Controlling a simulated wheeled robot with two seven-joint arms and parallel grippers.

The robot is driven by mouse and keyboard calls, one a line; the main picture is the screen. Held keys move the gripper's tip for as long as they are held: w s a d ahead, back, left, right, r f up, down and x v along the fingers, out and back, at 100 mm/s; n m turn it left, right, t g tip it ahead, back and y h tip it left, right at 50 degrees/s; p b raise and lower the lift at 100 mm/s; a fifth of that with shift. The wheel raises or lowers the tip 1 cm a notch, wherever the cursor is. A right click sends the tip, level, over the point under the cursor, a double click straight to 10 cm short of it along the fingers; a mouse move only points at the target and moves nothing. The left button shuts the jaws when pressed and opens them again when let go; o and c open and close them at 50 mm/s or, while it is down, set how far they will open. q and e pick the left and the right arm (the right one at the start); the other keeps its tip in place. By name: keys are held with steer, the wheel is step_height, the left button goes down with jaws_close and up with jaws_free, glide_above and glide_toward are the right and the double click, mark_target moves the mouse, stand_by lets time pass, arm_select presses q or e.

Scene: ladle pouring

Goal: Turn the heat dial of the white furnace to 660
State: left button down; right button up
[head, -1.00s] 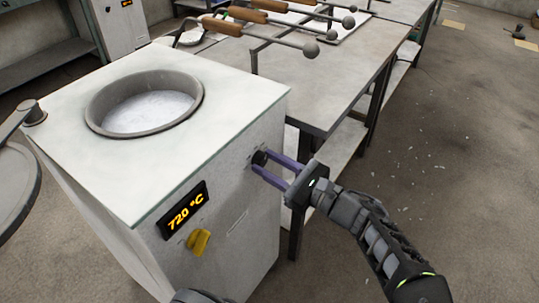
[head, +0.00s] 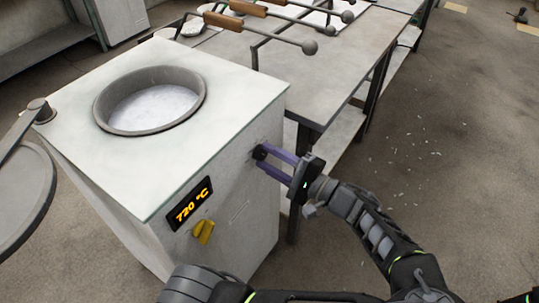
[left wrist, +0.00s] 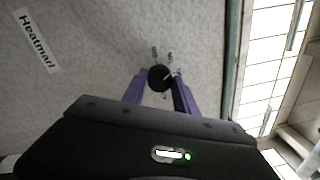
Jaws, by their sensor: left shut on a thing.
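The white furnace (head: 215,150) stands at the left with its round open crucible on top. Its display (head: 190,203) reads 720 °C in orange. The black heat dial (head: 259,152) is on the furnace's side face, near the upper right corner. It also shows in the left wrist view (left wrist: 159,77), with small marks around it. My left gripper (head: 265,158) has its purple fingers on either side of the dial and is shut on it. The fingers partly hide the dial. My right gripper is not in view.
A round lid (head: 22,195) hangs out from the furnace's left corner. A grey table (head: 335,75) behind holds several ladles with wooden handles. The floor at right is open, with scattered white bits.

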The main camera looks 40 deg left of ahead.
arm_select(q)
steer(key=n, duration=0.6)
steer(key=shift+f+g, duration=0.15)
steer(key=shift+g, duration=0.15)
steer(key=n+b, duration=0.1)
steer(key=n, duration=0.5)
steer(key=shift+g, duration=0.3)
steer(key=shift+n, duration=0.3)
steer(key=c, duration=0.9)
jaws_free()
steer(key=shift+c, duration=0.2)
steer(key=shift+w+d, duration=0.1)
steer(key=d, duration=0.7)
steer(key=shift+w+d, duration=0.25)
steer(key=shift+d, duration=0.05)
steer(key=shift+f, duration=0.1)
